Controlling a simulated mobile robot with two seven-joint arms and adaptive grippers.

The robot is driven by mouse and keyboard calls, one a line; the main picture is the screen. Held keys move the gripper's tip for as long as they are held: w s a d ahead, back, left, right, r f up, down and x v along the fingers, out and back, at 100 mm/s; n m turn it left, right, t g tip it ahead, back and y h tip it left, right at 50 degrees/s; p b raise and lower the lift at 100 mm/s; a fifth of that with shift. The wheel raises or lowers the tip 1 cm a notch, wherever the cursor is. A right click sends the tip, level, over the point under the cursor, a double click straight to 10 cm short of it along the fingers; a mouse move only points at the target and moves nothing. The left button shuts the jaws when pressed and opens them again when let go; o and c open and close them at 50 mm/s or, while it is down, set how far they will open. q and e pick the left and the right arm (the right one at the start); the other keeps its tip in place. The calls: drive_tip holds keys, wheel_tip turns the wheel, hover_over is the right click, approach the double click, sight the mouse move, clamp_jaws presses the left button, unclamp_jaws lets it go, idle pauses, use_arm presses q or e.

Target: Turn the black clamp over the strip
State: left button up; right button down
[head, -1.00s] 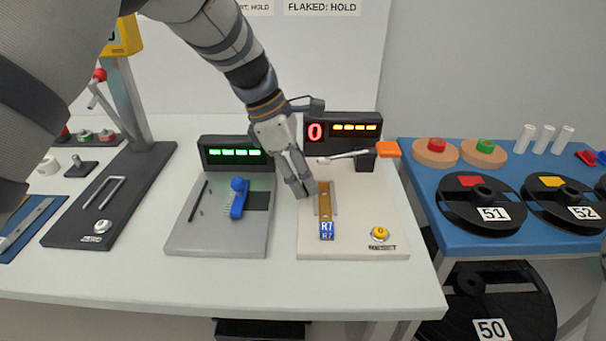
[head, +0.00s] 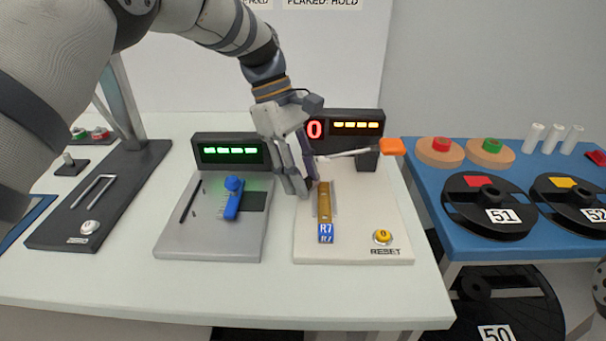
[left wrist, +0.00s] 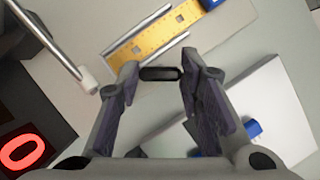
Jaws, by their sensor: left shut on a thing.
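The strip (head: 325,205) is a yellow-brown bar with a blue R7 tag at its near end, lying on the pale station. It also shows in the left wrist view (left wrist: 155,38), between two metal rails. The black clamp (left wrist: 160,73) is a short dark bar between my left fingertips, beside the strip and not across it. My left gripper (head: 297,190) is shut on it, at the left side of the strip's far end. It shows from behind in the left wrist view (left wrist: 160,78). In the head view the fingers mostly hide the clamp.
A white lever with an orange end (head: 391,147) reaches across behind the strip. A display with a red 0 (head: 345,128) stands at the back. A yellow reset button (head: 382,237) is at right. A grey station with a blue handle (head: 233,198) is at left.

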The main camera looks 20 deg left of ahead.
use_arm(q)
drive_tip(key=m, duration=0.2)
drive_tip(key=m+g+y+b, duration=0.1)
drive_tip(key=m, duration=0.1)
drive_tip(key=m+g+b, duration=0.1)
drive_tip(key=m, duration=0.1)
drive_tip(key=shift+w+d+f+y, duration=0.1)
drive_tip(key=shift+w+f+y, duration=0.05)
drive_tip(key=shift+f+y, duration=0.15)
drive_tip(key=shift+d+r+m+g+y+b, duration=0.1)
drive_tip(key=shift+m+g+y+b, duration=0.3)
drive_tip(key=shift+m, duration=0.8)
drive_tip(key=shift+r+m+g+y+b, duration=0.1)
drive_tip(key=shift+m+y+b, duration=0.3)
drive_tip(key=shift+m+b, duration=0.55)
use_arm(e)
drive_tip(key=s+f+g, duration=0.1)
drive_tip(key=s+f, duration=0.3)
drive_tip(key=f, duration=0.1)
drive_tip(key=shift+s+g, duration=0.2)
drive_tip(key=shift+g, duration=0.1)
use_arm(q)
drive_tip(key=shift+m, duration=0.45)
drive_tip(key=o, duration=1.2)
drive_tip(key=shift+c, duration=0.2)
drive_tip(key=shift+r, duration=0.1)
drive_tip(key=shift+p, duration=0.3)
